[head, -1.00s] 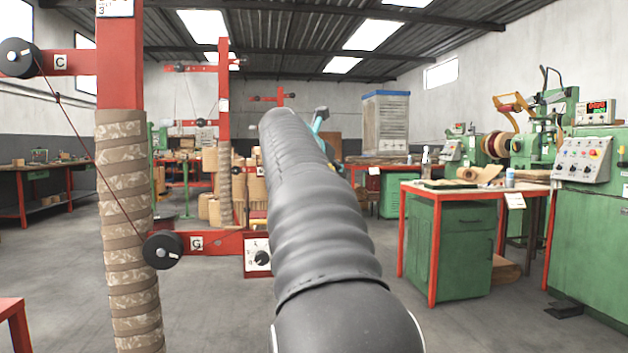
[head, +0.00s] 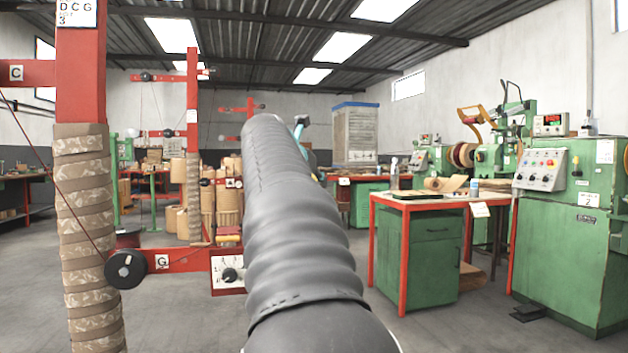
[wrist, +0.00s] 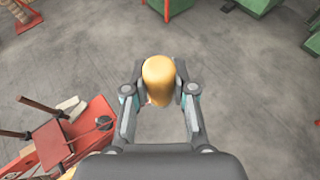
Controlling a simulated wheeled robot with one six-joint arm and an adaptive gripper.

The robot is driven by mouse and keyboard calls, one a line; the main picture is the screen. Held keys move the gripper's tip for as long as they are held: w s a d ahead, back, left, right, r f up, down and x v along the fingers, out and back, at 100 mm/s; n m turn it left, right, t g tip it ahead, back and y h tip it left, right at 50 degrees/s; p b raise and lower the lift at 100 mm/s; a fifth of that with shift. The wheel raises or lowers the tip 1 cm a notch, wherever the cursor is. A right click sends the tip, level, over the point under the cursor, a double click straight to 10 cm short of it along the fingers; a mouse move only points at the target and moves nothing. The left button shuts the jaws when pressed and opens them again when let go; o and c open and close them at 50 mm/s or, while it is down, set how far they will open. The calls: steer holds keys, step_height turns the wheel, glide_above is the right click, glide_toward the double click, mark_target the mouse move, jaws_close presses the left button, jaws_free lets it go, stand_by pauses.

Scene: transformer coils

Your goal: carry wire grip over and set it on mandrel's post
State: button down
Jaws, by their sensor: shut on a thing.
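In the wrist view my gripper (wrist: 160,97) is shut on a rounded yellow-orange piece, the wire grip (wrist: 158,78), held between its two fingers above the grey floor. The lower part of the wire grip is hidden by the gripper. I cannot make out the mandrel's post for certain in either view.
A red winding stand (head: 92,85) with wrapped column is at left. A red-framed bench with green cabinet (head: 432,258) is right of centre, and a green winding machine (head: 572,235) is at far right. In the wrist view a red structure (wrist: 85,130) lies lower left. Open floor lies between.

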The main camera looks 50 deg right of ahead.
steer(key=n+t+p, duration=0.1)
steer(key=n+t+y+p, duration=0.1)
steer(key=shift+s+r+p, duration=0.2)
steer(key=shift+r+p, duration=0.1)
steer(key=shift+r, duration=0.05)
steer(key=shift+w+n+t+y+p, duration=0.1)
steer(key=shift+n+t+y+p, duration=0.3)
steer(key=shift+n+t+p, duration=0.25)
steer(key=shift+f+t, duration=0.25)
